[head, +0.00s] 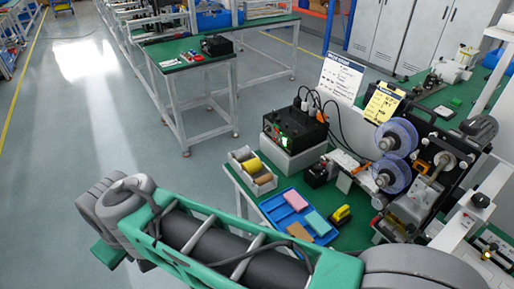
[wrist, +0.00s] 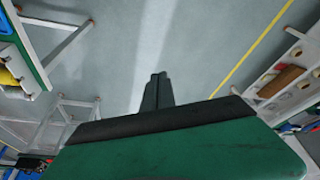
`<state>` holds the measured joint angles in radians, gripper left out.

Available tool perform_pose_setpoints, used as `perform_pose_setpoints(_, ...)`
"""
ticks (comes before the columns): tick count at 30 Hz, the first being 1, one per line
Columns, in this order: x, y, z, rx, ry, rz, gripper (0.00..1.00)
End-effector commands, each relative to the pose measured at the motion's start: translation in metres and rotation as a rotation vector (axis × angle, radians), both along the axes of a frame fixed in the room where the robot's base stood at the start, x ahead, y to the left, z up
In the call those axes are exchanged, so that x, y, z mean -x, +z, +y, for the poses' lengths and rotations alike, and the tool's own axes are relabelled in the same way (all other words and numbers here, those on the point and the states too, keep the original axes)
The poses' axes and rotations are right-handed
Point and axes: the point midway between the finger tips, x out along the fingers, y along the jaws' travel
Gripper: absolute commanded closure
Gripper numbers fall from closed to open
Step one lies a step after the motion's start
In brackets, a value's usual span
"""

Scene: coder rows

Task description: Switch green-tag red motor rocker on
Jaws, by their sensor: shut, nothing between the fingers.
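A black control box (head: 295,128) stands on a white block on the near green bench. Its front has a bright green lit spot (head: 284,141) and small controls beside it. I cannot make out a red rocker or its tag there. The coding machine (head: 425,150) with two bluish reels stands to its right. My gripper (wrist: 157,88) shows in the wrist view with its two dark fingers together, empty, above the grey floor. It is apart from any box or switch. In the head view I cannot pick out its fingertips.
A blue tray (head: 268,208) with coloured blocks and a bin of tape rolls (head: 251,170) lie on the near bench. A second green bench (head: 180,80) holds another dark box (head: 216,45) and small red parts. Grey floor (head: 100,110) is clear at left. My arm crosses the foreground.

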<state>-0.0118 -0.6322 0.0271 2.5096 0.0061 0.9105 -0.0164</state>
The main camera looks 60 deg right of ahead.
Motion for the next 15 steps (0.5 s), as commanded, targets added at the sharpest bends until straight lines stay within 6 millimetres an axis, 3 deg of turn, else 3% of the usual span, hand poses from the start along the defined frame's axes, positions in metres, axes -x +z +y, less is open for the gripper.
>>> perform_pose_setpoints(11, -0.001, -0.001, -0.001, 0.0, -0.007, -0.003, 1.0)
perform_pose_setpoints(15, -0.022, -0.015, -0.024, -0.012, -0.138, -0.059, 1.0)
